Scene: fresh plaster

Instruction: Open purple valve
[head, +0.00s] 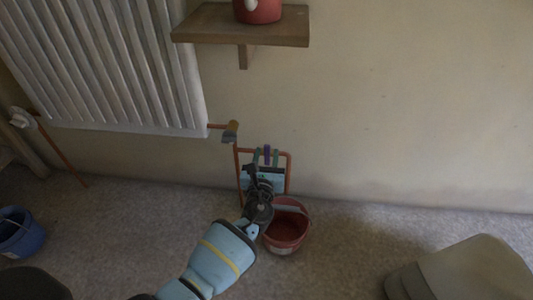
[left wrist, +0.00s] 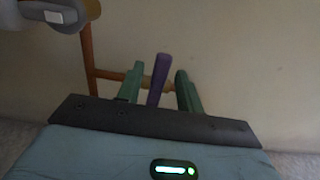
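The purple valve (head: 267,152) is a small upright lever on the copper pipe loop low on the wall. It also shows in the left wrist view as a purple handle (left wrist: 158,80), leaning slightly. My left gripper (head: 266,158) is at the pipe loop, with its two green fingers on either side of the purple handle. In the left wrist view the left gripper (left wrist: 159,70) is open, and a gap shows between the handle and each finger. The valve's base is hidden behind my gripper body. My right gripper is not in view.
A red bucket (head: 287,232) stands on the floor just right of my left arm. A radiator (head: 100,65) and a wooden shelf (head: 240,28) are above. A blue bucket (head: 18,236) is at far left, a beige bin (head: 465,270) at lower right. The wall to the right is bare.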

